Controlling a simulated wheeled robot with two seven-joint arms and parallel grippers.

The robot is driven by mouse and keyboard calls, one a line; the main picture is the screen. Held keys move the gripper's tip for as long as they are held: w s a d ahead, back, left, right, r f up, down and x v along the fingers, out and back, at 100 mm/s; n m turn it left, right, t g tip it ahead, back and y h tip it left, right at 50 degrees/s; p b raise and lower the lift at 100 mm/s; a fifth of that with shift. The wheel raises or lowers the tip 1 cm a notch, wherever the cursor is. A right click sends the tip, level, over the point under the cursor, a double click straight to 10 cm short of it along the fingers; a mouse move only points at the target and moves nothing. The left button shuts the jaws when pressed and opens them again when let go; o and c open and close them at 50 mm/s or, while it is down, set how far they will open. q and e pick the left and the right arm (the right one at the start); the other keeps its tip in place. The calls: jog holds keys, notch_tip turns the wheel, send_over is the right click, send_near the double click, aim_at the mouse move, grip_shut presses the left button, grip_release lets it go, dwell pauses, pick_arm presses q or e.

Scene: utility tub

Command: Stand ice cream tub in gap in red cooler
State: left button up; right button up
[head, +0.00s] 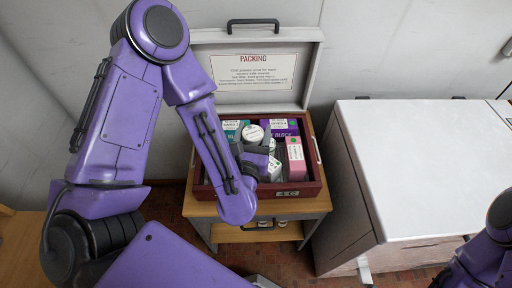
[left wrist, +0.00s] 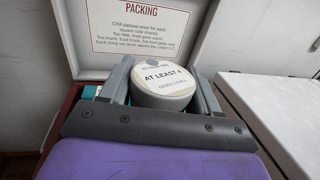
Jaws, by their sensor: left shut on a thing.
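The red cooler (head: 312,187) stands open on a small wooden stand, its lid raised at the back with a packing sign inside. My left gripper (head: 253,147) reaches down over the cooler. It is shut on a round white tub (left wrist: 163,88) with a pale lid reading "AT LEAST 4"; the tub also shows in the head view (head: 253,133). The tub is upright between the fingers. The gap is hidden or cannot be told apart behind my arm. Only part of my right arm shows at the lower right; its gripper is out of view.
In the cooler are a teal box (head: 230,127), a purple box (head: 285,127), a pink carton (head: 296,158) and a white item (head: 274,168). The raised lid (head: 204,58) stands behind. A large white chest (head: 425,150) stands close on the right.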

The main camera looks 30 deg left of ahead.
pick_arm(q)
jog(key=w+a+f+b, duration=0.9)
jog(key=a+f, duration=0.1)
jog(key=f, duration=0.3)
jog(key=shift+w+f, duration=0.15)
jog(key=shift+w, duration=0.25)
jog(key=shift+f+b, duration=0.6)
jog(key=shift+b, duration=0.1)
jog(key=o, duration=1.2)
jog(key=shift+c, duration=0.2)
jog(key=shift+r, duration=0.15)
